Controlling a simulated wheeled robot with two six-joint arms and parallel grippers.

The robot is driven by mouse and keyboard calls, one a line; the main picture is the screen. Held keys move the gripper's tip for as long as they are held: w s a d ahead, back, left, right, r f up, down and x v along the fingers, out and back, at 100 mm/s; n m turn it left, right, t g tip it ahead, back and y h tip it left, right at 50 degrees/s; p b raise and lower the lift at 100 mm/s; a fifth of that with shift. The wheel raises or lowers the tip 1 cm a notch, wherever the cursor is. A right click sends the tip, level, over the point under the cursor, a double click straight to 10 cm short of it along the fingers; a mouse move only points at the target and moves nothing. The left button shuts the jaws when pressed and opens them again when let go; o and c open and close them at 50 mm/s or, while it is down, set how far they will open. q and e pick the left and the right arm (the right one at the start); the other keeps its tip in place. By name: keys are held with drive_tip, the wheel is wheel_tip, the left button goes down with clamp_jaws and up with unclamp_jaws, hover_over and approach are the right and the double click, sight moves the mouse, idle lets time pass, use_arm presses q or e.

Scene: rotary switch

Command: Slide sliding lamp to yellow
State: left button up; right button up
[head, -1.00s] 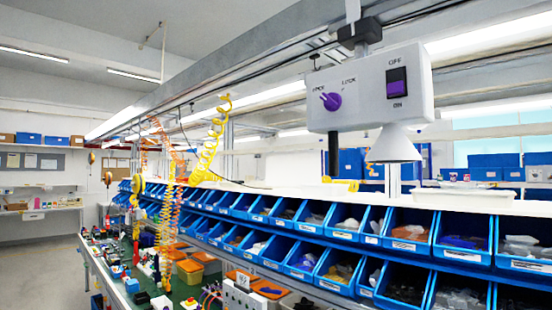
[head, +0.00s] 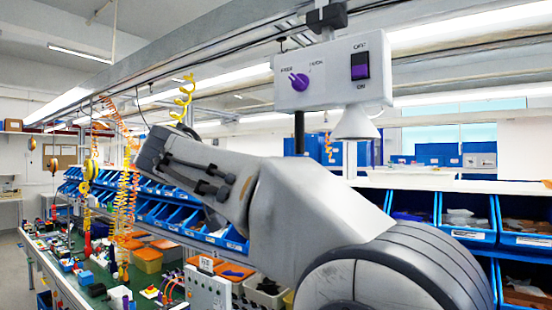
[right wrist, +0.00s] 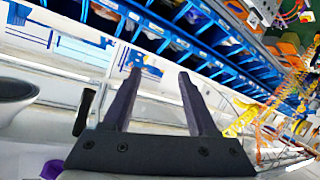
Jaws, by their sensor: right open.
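The sliding lamp is a white box (head: 330,78) hanging from the overhead rail (head: 215,72). It has a purple knob (head: 299,82) between two labels, a purple OFF/ON switch (head: 360,66), a white lamp shade (head: 356,124) and a black handle (head: 299,132) below, partly hidden by my right arm. My right gripper (right wrist: 160,76) is open and empty in the right wrist view. There the lamp shade (right wrist: 14,96), black handle (right wrist: 85,108) and purple knob (right wrist: 51,170) lie to its left, apart from the fingers. No yellow mark is visible on the rail. My left gripper is out of view.
Yellow coiled hoses (head: 184,98) and orange coiled hoses (head: 125,170) hang left of the lamp. Rows of blue bins (head: 467,213) stand behind and below. A green workbench (head: 100,275) with loose parts runs along the left.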

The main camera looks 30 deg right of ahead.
sight(297, 135)
drive_tip(key=s+d+r+m+h, duration=0.1)
drive_tip(key=d+r+m, duration=0.1)
drive_tip(key=r, duration=0.2)
drive_tip(key=s+d+r+m+g+h, duration=0.1)
drive_tip(key=d+r+m+h, duration=0.1)
drive_tip(key=d+r, duration=0.1)
drive_tip(key=s+d+r+m+g+h, duration=0.1)
drive_tip(key=s+d+r+m+h, duration=0.1)
drive_tip(key=r, duration=0.3)
drive_tip(key=shift+d+m, duration=0.3)
drive_tip(key=shift+m, duration=0.2)
drive_tip(key=p+x, duration=0.4)
drive_tip(key=x, duration=0.6)
drive_tip(key=shift+r, duration=0.1)
clamp_jaws()
